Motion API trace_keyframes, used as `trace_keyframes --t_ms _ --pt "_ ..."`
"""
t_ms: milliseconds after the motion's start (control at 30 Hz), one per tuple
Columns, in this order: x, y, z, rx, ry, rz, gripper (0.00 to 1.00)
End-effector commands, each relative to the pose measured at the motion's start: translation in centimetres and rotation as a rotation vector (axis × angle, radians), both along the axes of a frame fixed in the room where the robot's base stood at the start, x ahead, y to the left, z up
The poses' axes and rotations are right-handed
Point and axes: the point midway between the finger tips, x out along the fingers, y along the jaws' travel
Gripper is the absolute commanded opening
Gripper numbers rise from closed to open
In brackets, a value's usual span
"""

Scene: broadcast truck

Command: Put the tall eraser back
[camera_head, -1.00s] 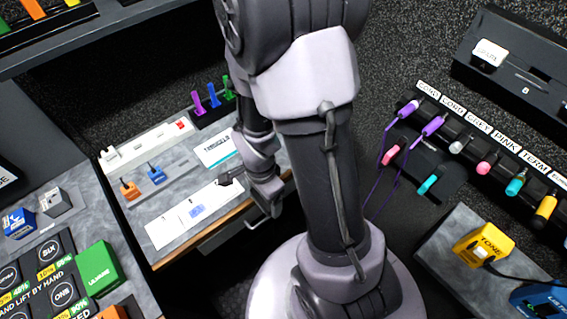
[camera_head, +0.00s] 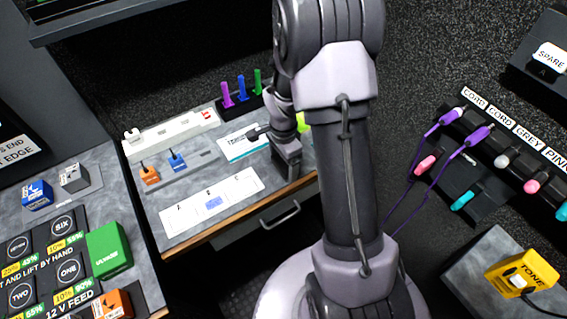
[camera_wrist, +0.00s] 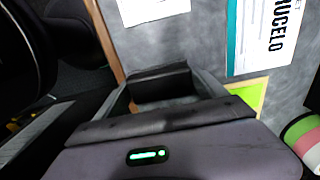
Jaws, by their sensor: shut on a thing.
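My gripper (camera_head: 287,160) is over the desk (camera_head: 222,165), near its wooden front edge. In the wrist view my gripper (camera_wrist: 165,88) is shut on a dark block (camera_wrist: 160,80) between its fingers. I take this block to be the tall eraser; its dark colour blends with the fingers, and its lower end is hard to make out. In the head view my wrist and fingers mostly hide it. I cannot tell whether it touches the desk.
White card strip (camera_head: 212,203) lies left of my gripper. A teal-edged printed sheet (camera_head: 243,141) lies behind it. Purple, blue and green upright pieces stand in a dark holder (camera_head: 233,112). A lime item (camera_head: 303,122) shows right of my wrist. A drawer handle (camera_head: 281,214) sticks out below the edge.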

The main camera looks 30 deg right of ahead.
Motion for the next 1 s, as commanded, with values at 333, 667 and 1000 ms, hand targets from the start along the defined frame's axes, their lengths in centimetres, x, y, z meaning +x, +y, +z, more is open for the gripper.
trace_keyframes --t_ms 333,667,1000 --pt "-0.2 0.1 -1.5 0.002 0.006 0.000 0.37" --pt "-0.4 0.1 -1.6 0.003 0.010 0.001 1.00" --pt "-0.3 0.1 1.4 0.002 0.007 0.001 1.00"
